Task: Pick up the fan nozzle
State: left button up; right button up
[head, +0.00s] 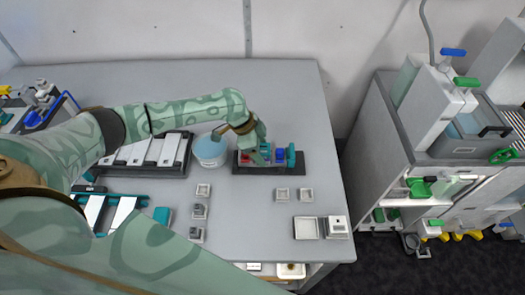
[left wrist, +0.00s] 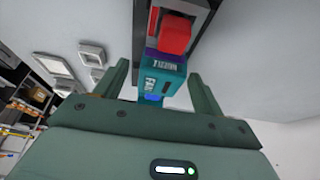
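A dark rack (head: 298,168) stands near the back right of the table and holds small coloured pieces, among them a red one (head: 281,155). My left gripper (head: 254,146) is over the left part of this rack and hides some of it. In the left wrist view my left gripper (left wrist: 159,70) is open, with a finger on each side of a teal-blue block (left wrist: 163,76). Gaps show between the block and both fingers. The block has lettering too small to read, so I cannot be sure it is the fan nozzle. A red block (left wrist: 177,35) sits just beyond it. My right gripper is not in view.
A light-blue tub (head: 209,151) stands left of the rack, beside a dark tray of white strips (head: 148,150). Small white trays (head: 306,228) lie at the front right. The table's right side is mostly clear. A grey cabinet (head: 385,130) stands beyond a gap.

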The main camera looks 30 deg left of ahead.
pick_arm(q)
jog(key=c, duration=1)
jog(key=shift+r, duration=0.1)
